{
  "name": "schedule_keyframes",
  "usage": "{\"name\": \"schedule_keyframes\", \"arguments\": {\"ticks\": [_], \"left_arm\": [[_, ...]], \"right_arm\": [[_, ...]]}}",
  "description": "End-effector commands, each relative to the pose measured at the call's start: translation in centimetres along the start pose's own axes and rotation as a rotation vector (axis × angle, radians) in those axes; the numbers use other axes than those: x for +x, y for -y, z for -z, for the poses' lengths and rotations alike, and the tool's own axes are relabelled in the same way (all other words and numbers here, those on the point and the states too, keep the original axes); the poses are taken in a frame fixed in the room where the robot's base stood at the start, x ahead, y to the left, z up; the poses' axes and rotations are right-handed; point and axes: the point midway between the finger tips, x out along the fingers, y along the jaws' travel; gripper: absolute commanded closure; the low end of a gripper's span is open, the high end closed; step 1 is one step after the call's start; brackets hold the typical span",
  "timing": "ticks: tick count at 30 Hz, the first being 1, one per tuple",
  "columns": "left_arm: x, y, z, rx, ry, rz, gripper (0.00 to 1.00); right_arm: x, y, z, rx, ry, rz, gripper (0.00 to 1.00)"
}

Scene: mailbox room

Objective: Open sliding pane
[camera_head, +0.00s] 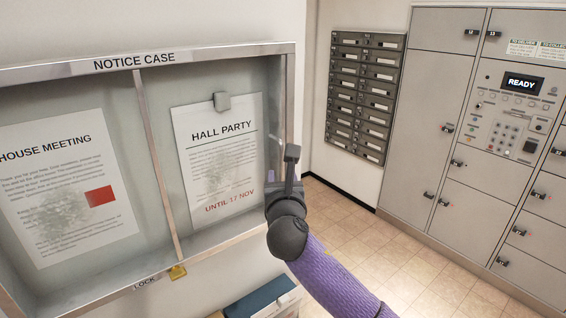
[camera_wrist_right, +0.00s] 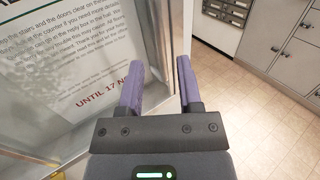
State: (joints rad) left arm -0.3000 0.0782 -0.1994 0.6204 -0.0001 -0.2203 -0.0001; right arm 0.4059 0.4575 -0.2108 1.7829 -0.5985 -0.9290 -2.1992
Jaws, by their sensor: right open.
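The notice case (camera_head: 120,66) is a metal-framed, glazed wall case at the left of the head view. An upright bar (camera_head: 157,150) divides its two panes, which look shut. The right pane (camera_head: 160,90) covers the "HALL PARTY" sheet (camera_head: 218,150), and a small grey block (camera_head: 222,102) shows at that sheet's top. My right gripper (camera_head: 274,177) is at the case's right side. In the wrist view its purple fingers (camera_wrist_right: 159,82) are apart with nothing clearly between them, before the case's right edge. Contact with the frame cannot be told. My left gripper is out of view.
A yellow lock (camera_head: 177,272) sits on the case's bottom rail. A blue-topped box (camera_head: 260,298) is below the case. Mailboxes (camera_head: 363,95) and grey parcel lockers (camera_head: 430,110) stand across the room. The tiled floor (camera_head: 350,235) between is clear.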

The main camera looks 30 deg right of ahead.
Motion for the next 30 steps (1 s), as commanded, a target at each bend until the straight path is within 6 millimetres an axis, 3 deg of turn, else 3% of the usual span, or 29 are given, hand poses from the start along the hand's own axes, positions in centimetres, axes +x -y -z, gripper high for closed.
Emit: {"name": "schedule_keyframes", "arguments": {"ticks": [3, 7, 19, 26, 30], "left_arm": [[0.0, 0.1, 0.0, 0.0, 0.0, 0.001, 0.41], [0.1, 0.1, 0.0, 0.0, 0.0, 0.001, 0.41], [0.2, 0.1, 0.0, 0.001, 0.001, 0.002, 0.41], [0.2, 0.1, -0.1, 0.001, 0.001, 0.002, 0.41], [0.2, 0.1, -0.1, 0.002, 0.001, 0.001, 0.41]], "right_arm": [[2.6, 0.0, 0.0, 0.003, -0.001, 0.002, 0.55], [4.4, 0.0, 0.1, 0.003, -0.002, 0.0, 0.55], [5.4, 0.0, 0.1, 0.003, -0.003, -0.004, 0.55], [5.4, 0.0, 0.1, 0.003, -0.003, -0.004, 1.0], [5.4, -0.1, 0.1, 0.003, -0.003, -0.004, 1.0]]}}
